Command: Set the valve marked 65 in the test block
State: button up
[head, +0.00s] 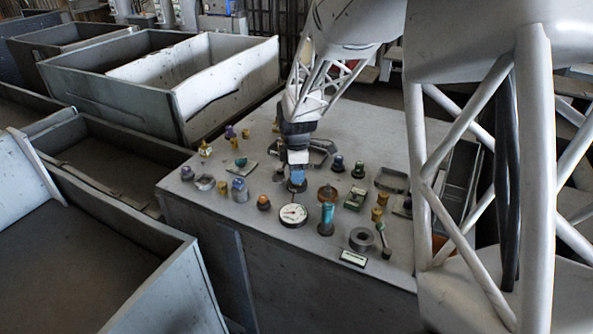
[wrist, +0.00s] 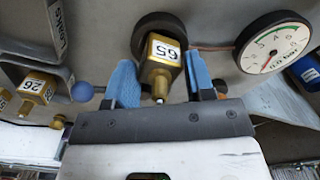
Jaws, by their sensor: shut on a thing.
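The brass valve marked 65 (wrist: 162,62) stands between the blue fingertips of my gripper (wrist: 160,85) in the wrist view, its numbered face towards the camera. My gripper is shut on it. A dark round block (wrist: 151,27), perhaps the test block, is right behind the valve; a thin copper pipe runs from its side towards the gauge (wrist: 273,44). I cannot tell whether the valve is seated in it or held above it. In the head view my gripper (head: 297,184) is low over the bench, behind the gauge (head: 293,214), and its fingers hide the valve.
Another brass valve, marked 26 (wrist: 38,87), lies at the left of the wrist view, near a "Leaks" label (wrist: 58,20) and a blue ball (wrist: 82,92). Several small parts crowd the bench around my gripper, including a teal cylinder (head: 327,217) and grey ring (head: 362,239).

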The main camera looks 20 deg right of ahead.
jog(key=shift+f, duration=0.4)
jog(key=o, duration=1.7)
jog(key=shift+f, duration=0.1)
jog(key=shift+r, duration=0.2)
jog(key=shift+r, duration=3.6)
